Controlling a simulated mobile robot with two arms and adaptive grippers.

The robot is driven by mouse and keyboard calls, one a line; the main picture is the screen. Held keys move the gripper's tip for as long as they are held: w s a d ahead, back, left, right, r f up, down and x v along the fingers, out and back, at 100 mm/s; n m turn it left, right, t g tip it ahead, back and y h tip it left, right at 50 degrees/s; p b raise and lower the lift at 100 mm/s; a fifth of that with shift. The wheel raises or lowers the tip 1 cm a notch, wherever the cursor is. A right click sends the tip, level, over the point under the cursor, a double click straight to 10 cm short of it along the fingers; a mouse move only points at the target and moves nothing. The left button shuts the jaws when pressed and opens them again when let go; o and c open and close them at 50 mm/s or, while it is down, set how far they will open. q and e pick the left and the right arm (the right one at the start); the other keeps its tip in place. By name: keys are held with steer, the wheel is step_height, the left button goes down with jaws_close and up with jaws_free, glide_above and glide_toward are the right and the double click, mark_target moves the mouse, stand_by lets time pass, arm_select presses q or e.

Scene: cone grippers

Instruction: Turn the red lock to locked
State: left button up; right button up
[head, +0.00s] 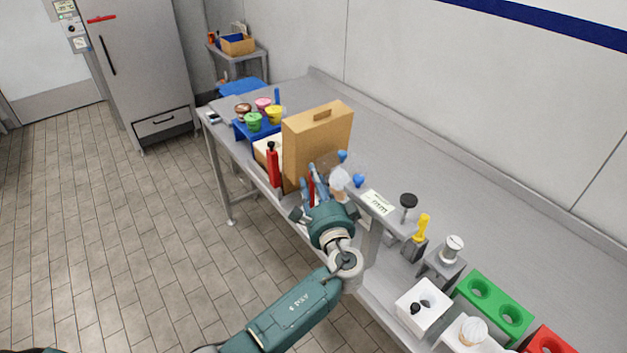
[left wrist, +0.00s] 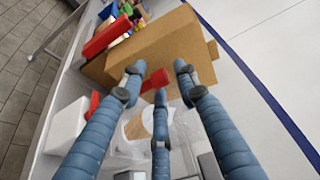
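A small red part (head: 311,188) shows among the fingers of my left gripper (head: 318,180); I take it as the red lock, partly hidden by the fingers. In the left wrist view a red lever-like piece (left wrist: 156,80) lies between the blue fingertips, in front of the tan box. The three fingers of my left gripper (left wrist: 159,82) are spread, and I cannot tell whether any touches the red piece. A red bar (head: 101,19) is also on the grey fridge front, far from my gripper. My right gripper is not in view.
A tan box (head: 318,145) and a red bottle (head: 273,168) stand close to my left gripper. Colored tubs (head: 254,121) sit behind. A yellow-handled tool (head: 421,228), a green holder (head: 495,306) and a white box (head: 423,302) stand to the right. The counter's back strip is clear.

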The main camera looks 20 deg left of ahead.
arm_select(q)
jaws_close()
steer(key=shift+f, duration=0.15)
